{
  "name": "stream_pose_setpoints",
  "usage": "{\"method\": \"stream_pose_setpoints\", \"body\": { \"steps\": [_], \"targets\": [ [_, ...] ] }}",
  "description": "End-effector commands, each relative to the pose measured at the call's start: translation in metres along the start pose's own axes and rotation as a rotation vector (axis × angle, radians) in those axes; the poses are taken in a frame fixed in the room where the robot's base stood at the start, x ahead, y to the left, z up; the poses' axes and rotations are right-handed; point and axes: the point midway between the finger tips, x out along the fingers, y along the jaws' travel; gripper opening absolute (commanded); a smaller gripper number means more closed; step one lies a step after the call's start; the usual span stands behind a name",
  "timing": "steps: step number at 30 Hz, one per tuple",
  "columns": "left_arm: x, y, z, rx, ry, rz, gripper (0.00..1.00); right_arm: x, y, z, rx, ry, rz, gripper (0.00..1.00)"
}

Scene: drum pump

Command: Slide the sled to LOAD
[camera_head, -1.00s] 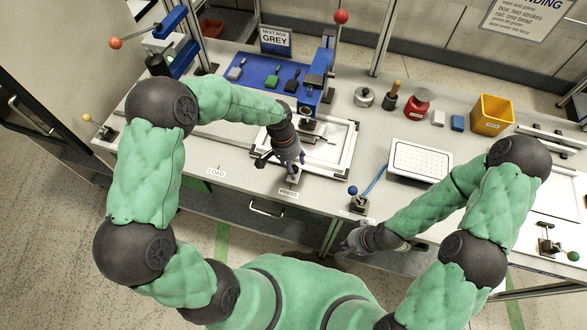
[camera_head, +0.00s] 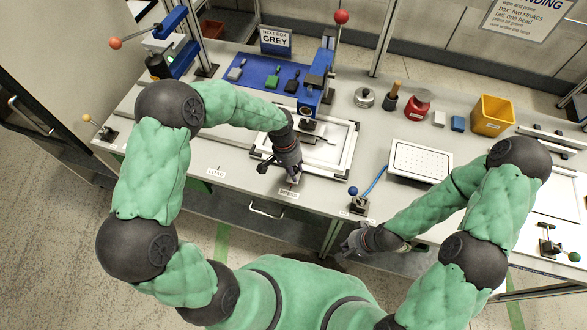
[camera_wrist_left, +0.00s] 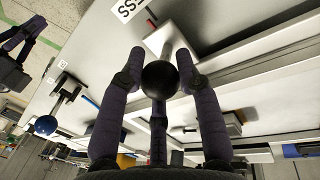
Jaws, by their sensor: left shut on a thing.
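The sled (camera_head: 347,150), a pale framed plate with a dark outline, lies on the bench beside the PRESS label (camera_head: 288,193). The LOAD label (camera_head: 216,201) is further left along the front edge. My left gripper (camera_head: 291,174) is at the sled's front left, above the PRESS label. In the left wrist view its fingers are closed around a black ball knob (camera_wrist_left: 160,80) on a pale block. The knob's join to the sled is hidden. My right gripper (camera_head: 350,246) hangs empty and apart in front of the bench, its fingers spread.
A blue press (camera_head: 312,95) stands behind the sled, beside a blue mat (camera_head: 252,80) with several tools. A white perforated tray (camera_head: 421,160) and a blue-knobbed lever (camera_head: 358,200) are to the right. The bench strip near LOAD looks clear.

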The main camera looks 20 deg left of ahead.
Motion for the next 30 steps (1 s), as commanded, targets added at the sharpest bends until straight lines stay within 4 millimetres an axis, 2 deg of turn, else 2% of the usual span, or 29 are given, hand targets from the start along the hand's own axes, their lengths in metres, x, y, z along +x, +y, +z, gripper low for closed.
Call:
{"method": "stream_pose_setpoints", "body": {
  "steps": [5,8,14,24,30],
  "targets": [
    [-0.003,-0.013,0.001,-0.003,0.003,-0.001,0.00,0.000,0.000,0.000,0.000,0.000,0.000,0.00],
    [-0.006,-0.029,0.005,-0.005,0.003,-0.002,0.00,-0.001,0.000,0.000,0.000,0.000,0.000,0.00],
    [-0.015,-0.075,0.014,-0.009,0.004,-0.002,0.00,-0.001,-0.001,0.000,0.000,0.000,0.000,0.00],
    [-0.033,-0.165,0.032,-0.009,0.005,-0.003,0.00,0.001,0.000,0.000,0.000,0.000,0.000,0.00],
    [-0.041,-0.210,0.041,-0.005,0.005,-0.004,0.00,0.003,0.001,0.000,0.000,0.000,0.000,0.00]
  ]
}}
